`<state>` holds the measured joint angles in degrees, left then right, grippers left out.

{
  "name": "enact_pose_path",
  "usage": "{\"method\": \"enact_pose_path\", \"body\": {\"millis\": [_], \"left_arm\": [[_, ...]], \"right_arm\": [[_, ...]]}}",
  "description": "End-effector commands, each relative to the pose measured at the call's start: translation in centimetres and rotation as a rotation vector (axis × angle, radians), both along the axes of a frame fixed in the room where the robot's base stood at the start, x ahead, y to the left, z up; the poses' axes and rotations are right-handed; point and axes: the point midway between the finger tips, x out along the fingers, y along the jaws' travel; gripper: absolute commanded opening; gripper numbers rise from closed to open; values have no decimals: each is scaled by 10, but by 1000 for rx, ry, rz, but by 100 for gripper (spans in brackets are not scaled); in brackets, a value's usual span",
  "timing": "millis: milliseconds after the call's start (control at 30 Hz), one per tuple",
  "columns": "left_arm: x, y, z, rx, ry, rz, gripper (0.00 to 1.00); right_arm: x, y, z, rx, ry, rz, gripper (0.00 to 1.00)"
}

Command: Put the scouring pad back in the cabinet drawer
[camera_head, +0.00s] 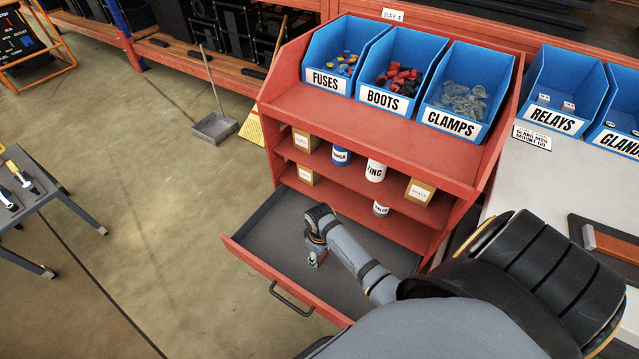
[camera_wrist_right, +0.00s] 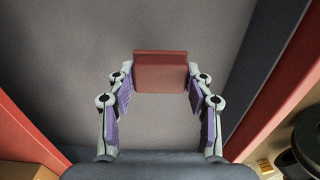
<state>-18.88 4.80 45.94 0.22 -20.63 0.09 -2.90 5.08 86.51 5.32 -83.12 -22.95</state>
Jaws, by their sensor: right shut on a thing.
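The reddish-brown scouring pad (camera_wrist_right: 160,72) is between the fingertips of my right gripper (camera_wrist_right: 160,85) in the right wrist view. The gripper is shut on it, and the grey drawer floor lies beneath it. In the head view my right gripper (camera_head: 316,258) reaches down into the open cabinet drawer (camera_head: 275,225); only a small part of the pad shows there. I cannot tell whether the pad touches the drawer floor. The drawer is pulled out from the red cabinet (camera_head: 400,127), with a dark handle (camera_head: 291,300) on its front. My left gripper is not in view.
Shelves above the drawer hold small boxes (camera_head: 419,191) and cans (camera_head: 375,171). Blue bins (camera_head: 345,60) of fuses, boots and clamps stand on top. A grey worktable (camera_head: 500,185) is at the right. The visible drawer floor around the gripper is clear.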

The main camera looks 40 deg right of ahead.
Motion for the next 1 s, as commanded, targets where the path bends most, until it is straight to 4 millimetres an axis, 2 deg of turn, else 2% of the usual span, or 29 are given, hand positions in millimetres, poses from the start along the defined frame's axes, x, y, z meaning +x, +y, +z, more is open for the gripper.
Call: {"method": "enact_pose_path", "body": {"millis": [100,200,567,600,767,1000], "left_arm": [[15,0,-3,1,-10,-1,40],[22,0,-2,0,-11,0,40],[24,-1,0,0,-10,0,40],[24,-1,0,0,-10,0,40],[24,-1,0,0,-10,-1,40],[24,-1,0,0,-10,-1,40]], "right_arm": [[3,-1,-22,0,2,0,0],[3,-1,-33,0,0,0,0],[3,-1,-36,0,-1,0,0],[3,-1,-36,0,-1,1,54],[3,-1,-36,0,-1,1,74],[3,-1,-36,0,-1,0,74]]}}
